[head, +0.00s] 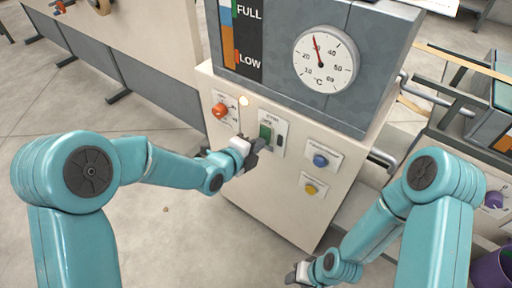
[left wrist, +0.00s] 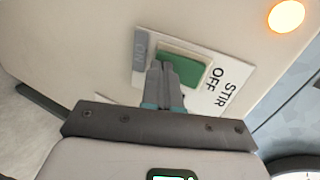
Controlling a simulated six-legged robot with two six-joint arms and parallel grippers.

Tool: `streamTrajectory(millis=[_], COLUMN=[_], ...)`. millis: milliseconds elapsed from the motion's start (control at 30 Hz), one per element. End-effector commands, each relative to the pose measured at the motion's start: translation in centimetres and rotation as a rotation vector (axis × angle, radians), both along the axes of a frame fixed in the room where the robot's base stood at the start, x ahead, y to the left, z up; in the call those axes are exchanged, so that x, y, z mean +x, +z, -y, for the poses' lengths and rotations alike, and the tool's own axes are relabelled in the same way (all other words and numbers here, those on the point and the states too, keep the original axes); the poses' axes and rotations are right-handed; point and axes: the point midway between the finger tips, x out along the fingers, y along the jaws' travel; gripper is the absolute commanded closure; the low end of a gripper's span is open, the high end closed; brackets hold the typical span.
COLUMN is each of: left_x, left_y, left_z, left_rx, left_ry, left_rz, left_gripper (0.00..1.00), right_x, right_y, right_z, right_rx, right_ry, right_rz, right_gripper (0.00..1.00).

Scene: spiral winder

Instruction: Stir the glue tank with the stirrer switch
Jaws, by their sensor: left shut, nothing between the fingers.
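The stirrer switch (head: 265,131) is a green rocker on a white plate on the front of the cream cabinet. In the left wrist view the green rocker (left wrist: 184,68) sits beside the words STIR and OFF, with a grey ON end at its left. My left gripper (head: 250,152) is shut and empty at the switch. In the left wrist view its fingertips (left wrist: 163,68) overlap the rocker's lower left part; I cannot tell whether they touch. The glue tank (head: 285,85) is the grey box above, with a FULL/LOW strip. My right gripper (head: 298,273) is low, away from the panel.
A glowing lamp (head: 243,101) and an orange knob (head: 220,110) are left of the switch. A blue button (head: 321,160) and a yellow button (head: 311,189) are at its right. A °C dial (head: 325,61) is on the tank. Open floor (head: 160,235) lies at the left.

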Motion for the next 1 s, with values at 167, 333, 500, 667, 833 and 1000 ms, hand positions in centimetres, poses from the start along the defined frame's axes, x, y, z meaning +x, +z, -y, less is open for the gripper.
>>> streamTrajectory(millis=[167,333,500,667,833,1000], left_x=[0.2,0.2,0.2,0.3,0.3,0.3], left_y=[-0.2,-0.1,0.5,1.4,1.6,1.7], left_z=[0.1,0.1,0.1,0.2,0.2,0.2], left_rx=[-0.016,-0.016,-0.016,-0.016,-0.017,-0.018], left_ry=[0.0,0.0,0.0,0.0,0.0,0.0], left_rz=[0.023,0.022,0.023,0.026,0.027,0.028], left_gripper=[1.0,1.0,1.0,1.0,1.0,1.0], right_x=[0.0,0.0,0.0,0.0,0.0,0.0], right_y=[-1.4,-1.3,-1.2,-1.1,-1.1,-1.1], right_z=[0.0,0.0,0.0,0.0,0.0,0.0], right_rx=[0.0,0.0,0.0,0.0,0.0,0.0], right_ry=[0.0,0.0,0.0,0.0,0.0,0.0], right_rz=[-0.001,0.0,-0.001,-0.001,-0.001,-0.001], right_gripper=[0.57,0.57,0.57,0.57,0.57,0.57])
